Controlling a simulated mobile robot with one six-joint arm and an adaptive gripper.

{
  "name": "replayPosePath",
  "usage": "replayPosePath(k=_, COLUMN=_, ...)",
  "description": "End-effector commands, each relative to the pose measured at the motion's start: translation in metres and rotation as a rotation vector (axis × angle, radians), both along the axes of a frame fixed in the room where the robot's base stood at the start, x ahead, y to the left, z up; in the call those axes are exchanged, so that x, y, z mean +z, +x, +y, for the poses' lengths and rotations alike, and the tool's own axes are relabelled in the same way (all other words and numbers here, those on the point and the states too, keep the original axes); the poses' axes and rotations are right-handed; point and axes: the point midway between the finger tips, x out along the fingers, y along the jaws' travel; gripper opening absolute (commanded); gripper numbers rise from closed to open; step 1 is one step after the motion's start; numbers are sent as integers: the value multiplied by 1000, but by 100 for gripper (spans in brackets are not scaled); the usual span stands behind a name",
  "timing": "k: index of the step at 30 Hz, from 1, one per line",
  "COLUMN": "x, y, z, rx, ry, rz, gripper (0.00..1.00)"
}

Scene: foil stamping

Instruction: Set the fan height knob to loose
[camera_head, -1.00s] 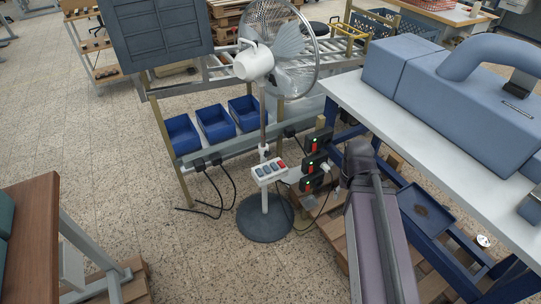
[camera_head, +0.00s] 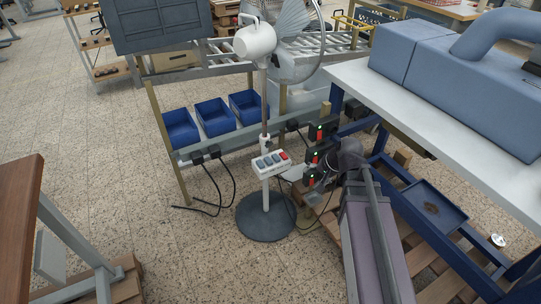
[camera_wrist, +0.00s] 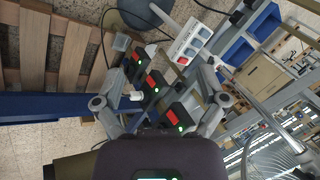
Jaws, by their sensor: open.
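The pedestal fan stands on a round dark base (camera_head: 265,217), with its white motor head (camera_head: 255,39) at the top edge of the head view. A small white collar (camera_head: 265,143) on its pole, above the white button panel (camera_head: 271,163), appears to carry the height knob. The knob's setting is too small to read. In the wrist view the panel (camera_wrist: 190,41) is beyond the fingers, and the collar (camera_wrist: 214,62) is partly hidden near the right finger. My gripper (camera_wrist: 163,70) is open and empty. In the head view my gripper (camera_head: 318,178) is right of the pole, apart from it.
Black boxes with red switches and green lights (camera_head: 316,154) stand close by my gripper. Blue bins (camera_head: 214,117) sit behind the fan. A white-topped bench (camera_head: 440,110) is at right, with a wooden pallet (camera_head: 335,235) below. Black cables lie near the base.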

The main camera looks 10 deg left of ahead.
Motion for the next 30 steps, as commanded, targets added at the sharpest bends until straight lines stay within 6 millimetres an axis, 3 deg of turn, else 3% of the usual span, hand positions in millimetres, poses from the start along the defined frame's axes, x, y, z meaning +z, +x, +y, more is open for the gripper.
replayPosePath(k=1, x=-18, y=9, z=7, rx=-28, ry=41, rz=-10, gripper=91)
replayPosePath(k=6, x=-37, y=33, z=30, rx=-131, ry=187, rz=-35, gripper=91)
replayPosePath(k=18, x=-75, y=86, z=72, rx=-379, ry=551, rz=-42, gripper=91)
replayPosePath(k=30, x=-110, y=135, z=98, rx=-632, ry=929, rz=27, gripper=91)
